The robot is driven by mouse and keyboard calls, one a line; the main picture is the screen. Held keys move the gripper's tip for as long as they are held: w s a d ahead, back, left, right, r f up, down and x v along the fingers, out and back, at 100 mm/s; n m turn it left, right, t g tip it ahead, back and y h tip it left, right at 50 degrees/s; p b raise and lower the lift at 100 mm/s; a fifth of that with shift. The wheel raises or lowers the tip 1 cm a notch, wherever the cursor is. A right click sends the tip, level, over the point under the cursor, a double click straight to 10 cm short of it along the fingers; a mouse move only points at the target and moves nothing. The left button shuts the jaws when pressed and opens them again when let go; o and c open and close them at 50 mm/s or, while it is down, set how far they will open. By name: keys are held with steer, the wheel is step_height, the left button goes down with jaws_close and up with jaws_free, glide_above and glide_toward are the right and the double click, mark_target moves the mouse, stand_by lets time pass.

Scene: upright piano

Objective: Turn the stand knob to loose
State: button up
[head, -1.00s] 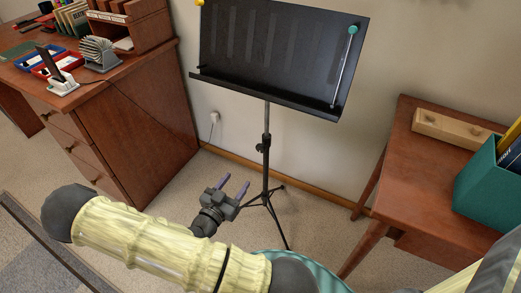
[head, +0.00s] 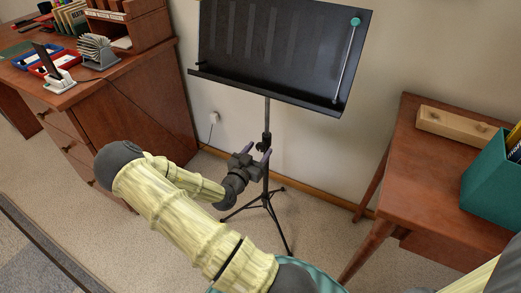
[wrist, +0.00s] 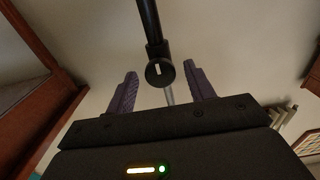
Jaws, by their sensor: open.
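The black music stand (head: 275,62) stands upright on a tripod base (head: 264,200) in the head view, its desk tilted. The stand knob (wrist: 160,72) is a round black knob with a white mark, on the pole in the wrist view. In the head view the knob (head: 262,144) is small and partly hidden by my gripper. My gripper (head: 257,154) is beside the pole at knob height. In the wrist view my gripper (wrist: 163,90) is open, with a purple finger on each side of the knob and gaps visible on both sides.
A wooden desk (head: 150,85) with drawers and office items stands at the left. A small wooden table (head: 425,165) with a teal bin (head: 495,180) stands at the right. The wall is close behind the stand. Carpet is clear around the tripod.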

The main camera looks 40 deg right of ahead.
steer(key=shift+x, duration=1.15)
steer(key=shift+c, duration=0.4)
steer(key=c, duration=0.8)
steer(key=shift+n+p, duration=0.4)
steer(key=shift+n, duration=0.5)
steer(key=shift+c, duration=0.2)
steer(key=o, duration=0.9)
